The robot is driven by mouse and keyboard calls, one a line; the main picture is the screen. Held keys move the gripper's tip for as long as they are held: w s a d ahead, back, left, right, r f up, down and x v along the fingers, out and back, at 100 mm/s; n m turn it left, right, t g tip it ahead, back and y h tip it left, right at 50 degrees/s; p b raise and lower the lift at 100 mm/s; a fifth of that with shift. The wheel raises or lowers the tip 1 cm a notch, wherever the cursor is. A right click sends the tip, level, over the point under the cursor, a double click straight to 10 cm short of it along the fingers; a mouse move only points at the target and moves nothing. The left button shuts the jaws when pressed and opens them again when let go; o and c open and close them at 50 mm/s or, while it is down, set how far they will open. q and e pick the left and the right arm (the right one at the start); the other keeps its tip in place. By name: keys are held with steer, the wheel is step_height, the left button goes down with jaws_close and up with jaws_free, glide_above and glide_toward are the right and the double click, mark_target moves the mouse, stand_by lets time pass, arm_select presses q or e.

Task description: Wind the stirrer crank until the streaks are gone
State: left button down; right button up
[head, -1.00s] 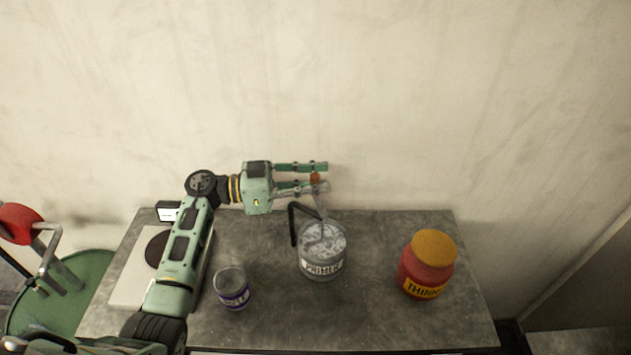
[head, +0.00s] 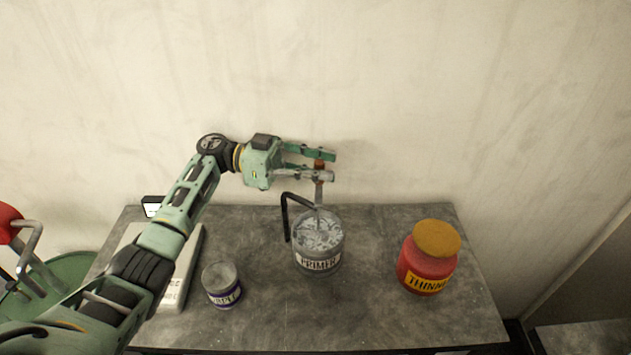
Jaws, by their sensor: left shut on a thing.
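The primer pot (head: 319,262) stands on the grey table, labelled PRIMER. Its grey contents show pale whitish streaks (head: 318,234). The stirrer crank (head: 319,193) rises from the pot to an orange-brown knob (head: 319,165). A dark bent bar (head: 286,212) hooks over the pot's left rim. My left gripper (head: 326,165) is above and behind the pot, its fingers pointing right and closed around the knob, partly hiding it. My right gripper is not in view.
A red THINNER jar (head: 427,262) with an orange lid stands at the right of the table (head: 380,315). A small purple-labelled cup (head: 222,287) stands left of the pot. A pale scale-like device (head: 190,262) lies under my left arm. A wall rises behind.

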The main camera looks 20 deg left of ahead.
arm_select(q)
steer(key=shift+g, duration=0.3)
steer(key=c, duration=1.6)
jaws_free()
steer(key=shift+c, duration=0.2)
steer(key=shift+r, duration=0.1)
step_height(320, 180, up, 10)
steer(key=shift+f, duration=0.1)
steer(key=shift+c, duration=0.2)
